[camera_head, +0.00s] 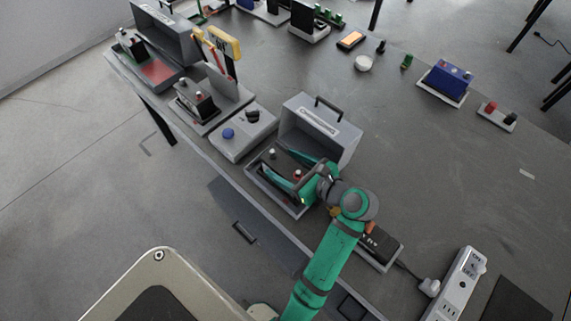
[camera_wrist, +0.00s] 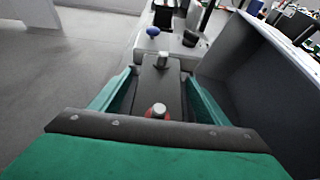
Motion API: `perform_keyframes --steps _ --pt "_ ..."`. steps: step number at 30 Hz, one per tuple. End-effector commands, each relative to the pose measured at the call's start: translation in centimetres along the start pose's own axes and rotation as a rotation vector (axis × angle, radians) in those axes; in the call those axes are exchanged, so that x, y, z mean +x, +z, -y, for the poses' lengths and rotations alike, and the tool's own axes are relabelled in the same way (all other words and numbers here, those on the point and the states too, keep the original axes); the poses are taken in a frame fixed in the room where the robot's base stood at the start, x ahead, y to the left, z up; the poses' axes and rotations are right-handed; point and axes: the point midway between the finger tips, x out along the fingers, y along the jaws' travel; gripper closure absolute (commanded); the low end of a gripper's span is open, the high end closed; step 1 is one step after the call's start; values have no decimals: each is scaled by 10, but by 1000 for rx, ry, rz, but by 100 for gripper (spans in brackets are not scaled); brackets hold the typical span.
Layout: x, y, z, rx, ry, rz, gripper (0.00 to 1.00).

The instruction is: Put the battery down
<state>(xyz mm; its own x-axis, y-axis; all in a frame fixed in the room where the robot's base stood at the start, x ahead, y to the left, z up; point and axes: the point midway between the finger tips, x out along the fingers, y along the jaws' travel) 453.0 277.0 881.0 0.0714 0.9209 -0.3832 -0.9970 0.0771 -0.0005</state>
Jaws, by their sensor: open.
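The battery is a dark block with two metal posts, one with a red base. In the wrist view the battery (camera_wrist: 158,85) lies between the two teal fingers of my gripper (camera_wrist: 161,82). The fingers stand apart, one on each side of it, with a visible gap at least on the left. In the head view my gripper (camera_head: 287,166) reaches into an open grey case, and the battery's posts show there between the fingers. The battery (camera_head: 284,164) sits low inside the case (camera_head: 262,182); its underside is hidden.
The case's raised lid (camera_head: 318,137) with a handle stands just behind my gripper. A grey box with a blue button (camera_head: 228,133) is to the left. A black device (camera_head: 380,243) and a power strip (camera_head: 456,286) lie to the right. The table's middle is fairly clear.

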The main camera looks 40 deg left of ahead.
Motion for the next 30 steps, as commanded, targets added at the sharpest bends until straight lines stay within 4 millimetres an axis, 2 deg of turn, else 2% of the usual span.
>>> perform_keyframes --steps 5,12,18,24,30 --pt "-26 -1 1 1 -5 -1 31" --pt "-75 0 1 -1 -6 0 31" --pt "-105 -1 1 1 -4 -1 31" --pt "-119 -1 1 1 -3 -1 31" --pt "-120 -1 0 1 -2 -1 31"
